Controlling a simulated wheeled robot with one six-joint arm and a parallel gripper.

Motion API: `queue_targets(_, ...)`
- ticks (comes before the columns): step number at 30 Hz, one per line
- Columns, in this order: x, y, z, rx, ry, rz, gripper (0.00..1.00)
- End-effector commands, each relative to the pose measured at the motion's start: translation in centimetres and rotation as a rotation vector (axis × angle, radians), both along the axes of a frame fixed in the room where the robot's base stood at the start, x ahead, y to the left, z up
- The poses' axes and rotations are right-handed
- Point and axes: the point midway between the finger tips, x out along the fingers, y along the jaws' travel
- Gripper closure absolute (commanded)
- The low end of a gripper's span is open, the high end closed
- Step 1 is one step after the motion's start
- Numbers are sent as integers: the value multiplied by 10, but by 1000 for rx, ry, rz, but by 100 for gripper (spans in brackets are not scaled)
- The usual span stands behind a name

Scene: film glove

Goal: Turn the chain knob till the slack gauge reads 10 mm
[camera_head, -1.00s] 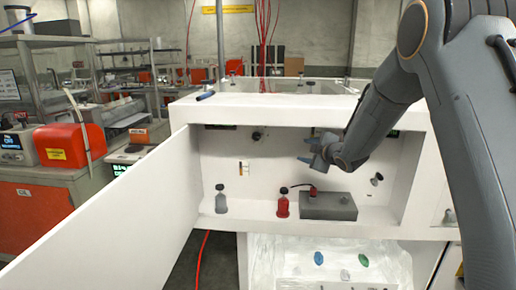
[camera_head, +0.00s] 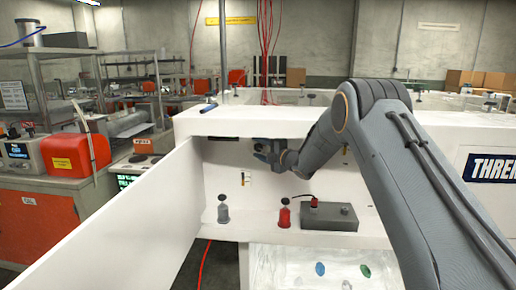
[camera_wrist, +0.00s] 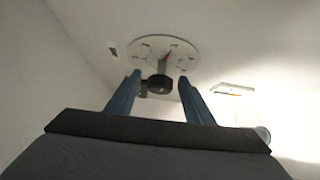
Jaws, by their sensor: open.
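The chain knob (camera_wrist: 160,84) is dark and sits on a round pale dial plate (camera_wrist: 146,50) with a red pointer, in the wrist view. My gripper (camera_wrist: 158,80) is open, with one blue finger on each side of the knob. I cannot tell whether either finger touches it. In the head view my gripper (camera_head: 268,153) is inside the white cabinet at its back wall and covers most of the knob. The slack gauge (camera_head: 247,179) is a small pale plate below; its orange mark also shows in the wrist view (camera_wrist: 232,90), but its reading is too small to read.
A grey bottle (camera_head: 223,214), a red bottle (camera_head: 284,217) and a grey box (camera_head: 328,216) stand on the cabinet floor (camera_head: 255,230). The open white door (camera_head: 120,225) lies to the left. A plastic-lined bin (camera_head: 280,278) is below.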

Motion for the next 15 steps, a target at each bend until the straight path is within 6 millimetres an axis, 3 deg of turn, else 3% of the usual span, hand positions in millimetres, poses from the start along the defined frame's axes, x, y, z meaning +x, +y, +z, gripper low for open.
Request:
queue_targets(10, 4, 3, 0, 0, 1, -1, 52)
queue_targets(11, 4, 3, 0, 0, 1, -1, 54)
queue_targets(15, 4, 3, 0, 0, 1, -1, 78)
